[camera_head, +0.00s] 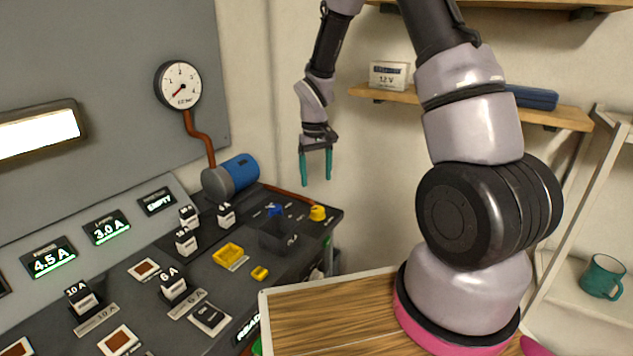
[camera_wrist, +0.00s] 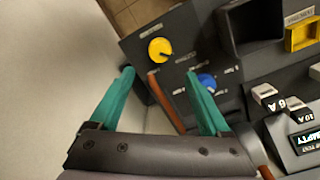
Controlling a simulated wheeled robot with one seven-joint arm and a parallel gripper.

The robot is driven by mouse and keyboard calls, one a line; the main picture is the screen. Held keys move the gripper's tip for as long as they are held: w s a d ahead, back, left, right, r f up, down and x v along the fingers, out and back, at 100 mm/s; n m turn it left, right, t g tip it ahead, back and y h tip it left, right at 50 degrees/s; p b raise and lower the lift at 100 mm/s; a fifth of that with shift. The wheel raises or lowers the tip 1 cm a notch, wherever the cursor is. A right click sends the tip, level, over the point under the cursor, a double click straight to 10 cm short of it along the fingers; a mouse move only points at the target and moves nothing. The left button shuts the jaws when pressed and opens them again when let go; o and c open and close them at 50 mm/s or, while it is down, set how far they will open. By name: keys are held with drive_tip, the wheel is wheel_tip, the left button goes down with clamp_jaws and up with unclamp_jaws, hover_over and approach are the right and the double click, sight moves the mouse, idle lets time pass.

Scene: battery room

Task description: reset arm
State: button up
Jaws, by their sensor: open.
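My gripper (camera_head: 316,183) hangs from my raised arm with its two teal fingers pointing down. It is open and empty, in the air above the far right end of the dark console (camera_head: 190,262). In the wrist view my gripper (camera_wrist: 165,82) shows its fingers apart with nothing between them. Past the fingertips are a yellow knob (camera_wrist: 160,49) and a blue knob (camera_wrist: 207,83) on the console. The head view also shows the yellow knob (camera_head: 318,213) and the blue knob (camera_head: 274,211). The fingers touch neither knob.
The console carries several labelled blocks, such as one marked 6 A (camera_head: 174,287), and a yellow tray (camera_head: 228,254). A gauge (camera_head: 179,85) and a blue motor (camera_head: 240,171) stand behind. A wall shelf (camera_head: 420,101) and a rack with a teal mug (camera_head: 602,277) are at right.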

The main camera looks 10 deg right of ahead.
drive_tip(key=s+d+r+m+t+y, duration=0.1)
drive_tip(key=s+d+r+m+t, duration=0.15)
drive_tip(key=r, duration=0.75)
drive_tip(key=s+d+r+m+t, duration=0.15)
drive_tip(key=s+r, duration=0.25)
drive_tip(key=r, duration=0.6)
drive_tip(key=s+d+r+m+t, duration=0.1)
drive_tip(key=s+r, duration=0.5)
drive_tip(key=s, duration=0.2)
drive_tip(key=s+d+r+m+t+y, duration=0.1)
drive_tip(key=s+r+t, duration=0.1)
drive_tip(key=s+r, duration=0.4)
drive_tip(key=s, duration=0.2)
drive_tip(key=shift+s+d+m, duration=0.15)
drive_tip(key=shift+s+m, duration=0.15)
drive_tip(key=shift+y, duration=0.3)
